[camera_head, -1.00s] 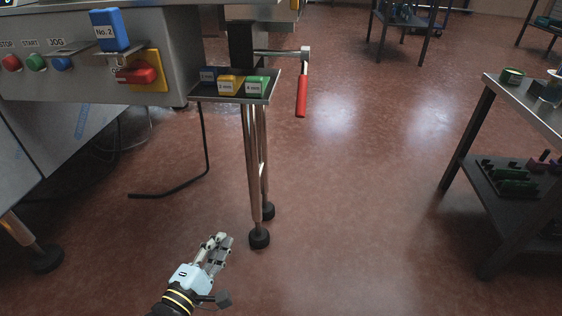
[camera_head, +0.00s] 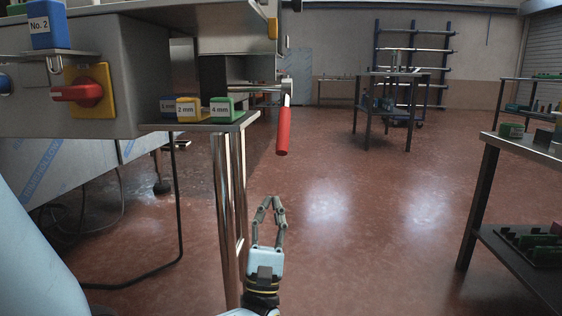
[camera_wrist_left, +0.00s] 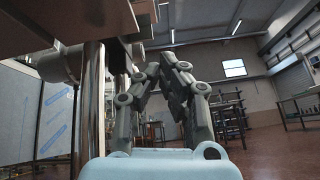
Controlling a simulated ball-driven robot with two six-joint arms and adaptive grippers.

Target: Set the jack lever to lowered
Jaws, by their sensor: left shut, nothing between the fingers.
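The jack lever (camera_head: 283,131) has a red handle that hangs down, slightly tilted, from a metal shaft (camera_head: 262,88) at the right end of the machine. My left gripper (camera_head: 271,201) is below the red handle and a little to its left in the head view, apart from it. Its fingers are closed together with nothing between them. The fingers also show in the left wrist view (camera_wrist_left: 160,75), pointing up beside a metal leg. I cannot make out the red handle in the wrist view. My right gripper is not in view.
A small shelf (camera_head: 200,124) beside the lever carries blue, yellow and green blocks (camera_head: 222,109). Metal legs (camera_head: 228,200) stand just left of my gripper. A red switch (camera_head: 78,93) on yellow is at left. A table (camera_head: 530,149) stands at right. Floor between is clear.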

